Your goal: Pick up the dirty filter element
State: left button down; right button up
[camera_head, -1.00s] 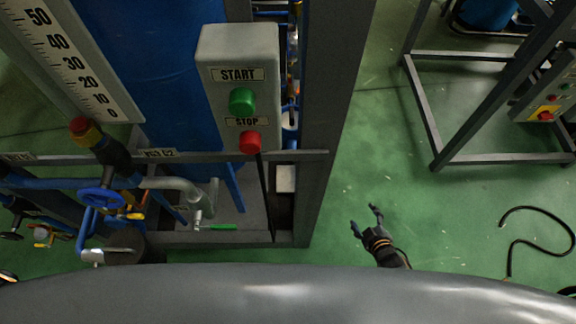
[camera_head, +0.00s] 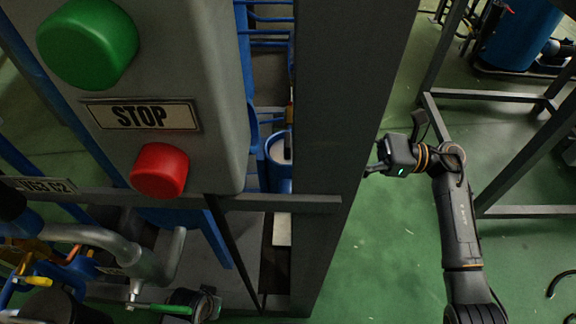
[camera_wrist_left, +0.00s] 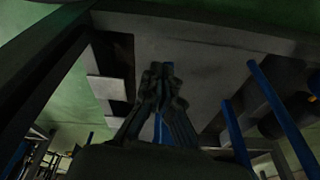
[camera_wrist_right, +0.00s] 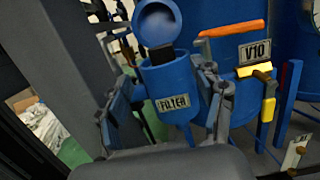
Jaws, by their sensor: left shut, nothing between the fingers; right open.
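In the right wrist view a blue cylindrical housing (camera_wrist_right: 175,88) carries a FILTER label. A dark block (camera_wrist_right: 161,54) shows at its top, under a round blue part; I cannot tell whether this is the dirty filter element. My right gripper (camera_wrist_right: 166,80) is open, its fingers to either side of the housing in the picture, with no clear contact. The blue housing (camera_head: 279,176) shows left of the post. My left gripper (camera_wrist_left: 163,72) is shut and empty.
The grey post (camera_head: 345,120) stands between my right wrist and the housing. A control box with a green button (camera_head: 87,42) and red STOP button (camera_head: 160,170) fills the left. An orange handle (camera_wrist_right: 232,29) and yellow valve handle (camera_wrist_right: 268,108) are right of the housing.

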aim_at(288, 139)
jog(key=a, duration=0.3)
jog(key=a+r, duration=0.1)
jog(key=a, duration=0.3)
jog(key=a+p, duration=0.1)
jog(key=a, duration=0.2)
jog(key=shift+a+r, duration=0.25)
jog(key=shift+r, duration=0.05)
pick_arm(q)
jog(key=f, duration=0.1)
jog(key=s+f, duration=0.1)
jog(key=f, duration=0.2)
jog(key=shift+s+a+f, duration=0.1)
jog(key=shift+s+a, duration=0.05)
jog(key=shift+s, duration=0.15)
pick_arm(e)
grip_shut()
